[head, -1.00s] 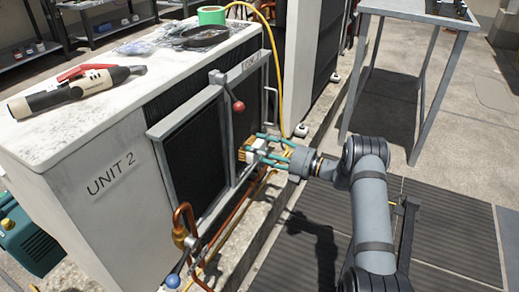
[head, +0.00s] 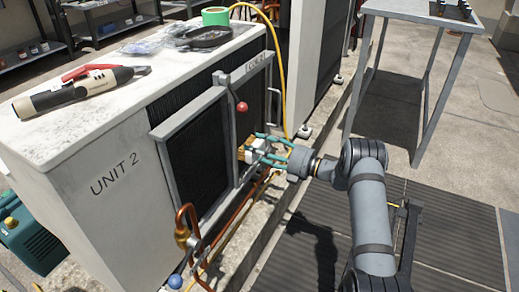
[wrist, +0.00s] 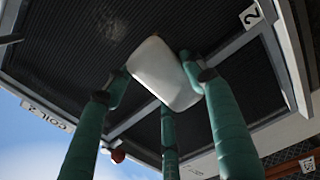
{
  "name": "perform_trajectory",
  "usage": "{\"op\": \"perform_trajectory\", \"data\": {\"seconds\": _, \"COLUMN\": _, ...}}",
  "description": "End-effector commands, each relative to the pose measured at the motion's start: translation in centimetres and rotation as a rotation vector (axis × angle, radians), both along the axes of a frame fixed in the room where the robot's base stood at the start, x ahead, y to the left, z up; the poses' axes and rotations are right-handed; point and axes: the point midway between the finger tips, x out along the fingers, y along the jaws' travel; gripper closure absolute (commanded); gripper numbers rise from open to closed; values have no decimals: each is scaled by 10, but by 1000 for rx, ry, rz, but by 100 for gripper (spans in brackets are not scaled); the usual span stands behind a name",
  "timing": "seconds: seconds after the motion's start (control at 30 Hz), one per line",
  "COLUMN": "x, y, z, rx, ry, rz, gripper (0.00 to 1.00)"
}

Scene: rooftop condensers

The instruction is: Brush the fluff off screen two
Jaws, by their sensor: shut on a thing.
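Screen two (head: 198,150) is a dark mesh panel in a grey frame on the side of the white unit marked UNIT 2. It also fills much of the wrist view (wrist: 50,60), with a "2" tag and a COIL 2 label. A pale, fluffy patch (wrist: 110,22) shows on the mesh in the wrist view. My gripper (head: 264,148) has teal fingers shut on a pale block-shaped brush (wrist: 163,72). Its yellowish bristles (head: 242,154) face the screen just right of the frame's middle post. Whether the bristles touch the mesh is unclear.
A red ball knob (head: 242,107) stands out from the frame above the brush. Copper pipes (head: 187,225) and a yellow hose (head: 284,70) run close by. A handheld tool (head: 75,92) lies on the unit. A metal table (head: 425,15) stands at the right.

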Motion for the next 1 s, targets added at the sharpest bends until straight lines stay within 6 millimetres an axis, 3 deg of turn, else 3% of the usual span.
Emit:
{"op": "perform_trajectory", "data": {"seconds": 0.37, "x": 3, "y": 4, "z": 0, "rx": 1, "ry": -1, "rz": 0, "gripper": 66}}
{"op": "perform_trajectory", "data": {"seconds": 0.7, "x": 30, "y": -9, "z": -3, "rx": -1, "ry": -5, "rz": 0, "gripper": 66}}
{"op": "perform_trajectory", "data": {"seconds": 1.0, "x": 42, "y": -14, "z": -2, "rx": 0, "ry": -2, "rz": 0, "gripper": 66}}
